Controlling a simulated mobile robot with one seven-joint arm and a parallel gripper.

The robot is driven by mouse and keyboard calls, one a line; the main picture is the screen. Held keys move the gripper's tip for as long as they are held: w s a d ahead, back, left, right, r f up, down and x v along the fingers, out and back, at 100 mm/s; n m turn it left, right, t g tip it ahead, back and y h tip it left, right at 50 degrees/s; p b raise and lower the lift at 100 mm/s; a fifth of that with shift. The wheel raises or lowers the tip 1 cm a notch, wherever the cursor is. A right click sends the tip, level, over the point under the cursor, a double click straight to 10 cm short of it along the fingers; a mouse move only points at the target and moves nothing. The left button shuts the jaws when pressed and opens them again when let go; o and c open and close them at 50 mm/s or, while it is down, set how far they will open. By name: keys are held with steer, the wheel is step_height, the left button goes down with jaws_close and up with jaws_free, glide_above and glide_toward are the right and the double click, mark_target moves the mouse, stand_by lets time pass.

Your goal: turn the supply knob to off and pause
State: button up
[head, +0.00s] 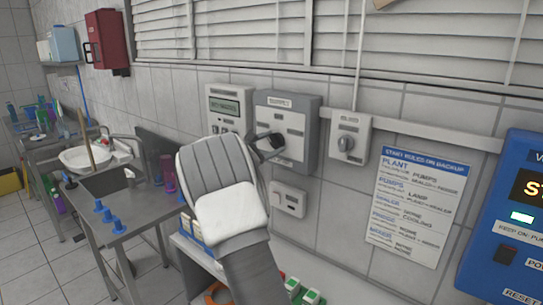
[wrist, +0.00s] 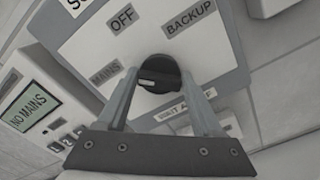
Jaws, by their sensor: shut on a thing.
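The supply knob (wrist: 158,73) is round and black, on the light face of a grey wall box (head: 310,103). In the wrist view the labels OFF (wrist: 122,18), BACKUP (wrist: 188,25) and MAINS (wrist: 105,72) surround it. A short white mark sits on the knob's left part, on the side of MAINS; its exact pointing is hard to tell. My gripper (wrist: 160,88) is shut on the knob, one finger on each side. In the head view my gripper (head: 268,146) reaches the box's lower left, and my arm hides part of the wall below.
Left of the box is a panel whose display (wrist: 30,112) reads NO MAINS. A separate rotary switch (head: 347,143) is to the right, and a small box (head: 289,199) is below. A rules sheet (head: 416,205) and a blue panel (head: 510,230) are farther right.

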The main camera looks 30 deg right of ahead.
steer(key=m+b, duration=0.2)
steer(key=b, duration=0.2)
steer(key=m+b, duration=0.2)
steer(key=b, duration=0.3)
steer(key=shift+f+m, duration=0.4)
steer(key=m+b, duration=0.2)
steer(key=b, duration=0.2)
steer(key=shift+r+m, duration=0.1)
steer(key=shift+m, duration=0.3)
steer(key=shift+r+m+b, duration=0.2)
steer(key=shift+m+b, duration=0.5)
steer(key=shift+b, duration=0.1)
steer(key=o, duration=1.4)
steer(key=shift+c, duration=0.2)
steer(key=b+v, duration=0.1)
steer(key=v, duration=1.6)
steer(key=shift+s+a, duration=0.15)
steer(key=shift+a, duration=0.05)
